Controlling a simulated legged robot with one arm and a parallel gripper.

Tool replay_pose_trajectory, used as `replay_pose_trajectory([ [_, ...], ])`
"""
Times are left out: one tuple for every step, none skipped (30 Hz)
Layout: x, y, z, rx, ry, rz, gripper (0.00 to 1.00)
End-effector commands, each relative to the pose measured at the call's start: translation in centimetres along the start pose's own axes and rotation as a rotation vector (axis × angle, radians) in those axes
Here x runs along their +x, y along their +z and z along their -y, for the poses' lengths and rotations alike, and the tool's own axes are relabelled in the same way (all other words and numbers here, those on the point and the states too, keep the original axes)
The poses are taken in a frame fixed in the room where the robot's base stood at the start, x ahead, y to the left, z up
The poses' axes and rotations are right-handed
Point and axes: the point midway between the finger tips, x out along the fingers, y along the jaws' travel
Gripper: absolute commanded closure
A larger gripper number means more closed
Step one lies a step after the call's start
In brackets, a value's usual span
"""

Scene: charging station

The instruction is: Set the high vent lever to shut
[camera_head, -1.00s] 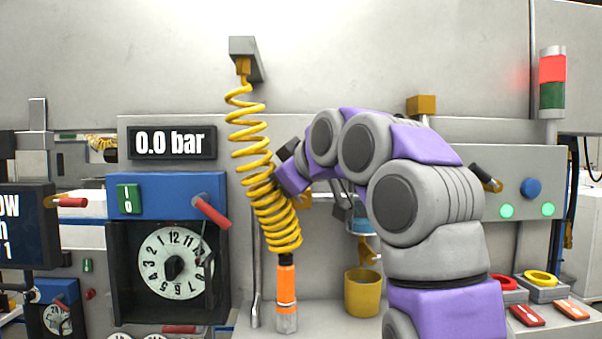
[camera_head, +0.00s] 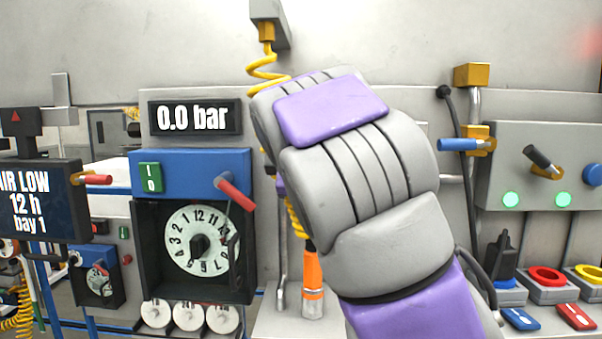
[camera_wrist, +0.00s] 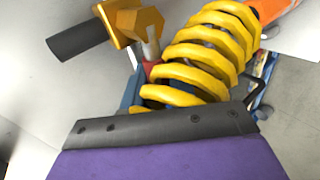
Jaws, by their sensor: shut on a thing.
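I cannot tell for sure which lever is the high vent lever. A blue-handled lever (camera_head: 460,145) on a brass block shows right of my arm in the head view, handle pointing left. A black-handled lever (camera_head: 543,160) sits on the grey panel, tilted. In the wrist view, a brass fitting with a black handle (camera_wrist: 78,40) is at upper left. My gripper's dark jaw edge (camera_wrist: 160,126) crosses the bottom of the wrist view, with a yellow coiled hose (camera_wrist: 195,62) close beyond it. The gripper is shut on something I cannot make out. My arm hides it in the head view.
A blue box with a red lever (camera_head: 236,194) and dial (camera_head: 198,240) stands left, under a gauge reading 0.0 bar (camera_head: 195,117). The hose's orange end (camera_head: 312,282) hangs beside my arm. Red and yellow rings (camera_head: 547,277) lie at lower right.

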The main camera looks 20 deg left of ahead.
Motion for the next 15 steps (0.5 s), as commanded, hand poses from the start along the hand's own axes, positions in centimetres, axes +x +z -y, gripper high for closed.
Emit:
replay_pose_trajectory([
  [-0.03,-0.08,0.02,-0.017,0.002,0.01,1.0],
  [0.01,-0.09,0.08,-0.027,0.002,0.016,1.0],
  [0.06,-0.09,0.15,-0.038,0.002,0.023,1.0],
  [0.11,-0.1,0.21,-0.045,0.002,0.028,1.0],
  [0.13,-0.12,0.25,-0.051,0.002,0.032,1.0],
  [0.16,-0.12,0.3,-0.058,0.002,0.036,1.0],
  [0.18,-0.13,0.33,-0.062,0.002,0.039,1.0],
  [0.19,-0.14,0.35,-0.066,0.002,0.041,1.0],
  [0.22,-0.13,0.38,-0.07,0.002,0.043,1.0],
  [0.21,-0.14,0.39,-0.073,0.002,0.044,1.0],
  [0.22,-0.13,0.4,-0.074,0.002,0.045,1.0],
  [0.23,-0.13,0.42,-0.076,0.002,0.046,1.0],
  [0.24,-0.13,0.43,-0.077,0.002,0.047,1.0],
  [0.24,-0.13,0.43,-0.077,0.002,0.047,1.0],
  [0.24,-0.13,0.44,-0.077,0.002,0.047,1.0],
])
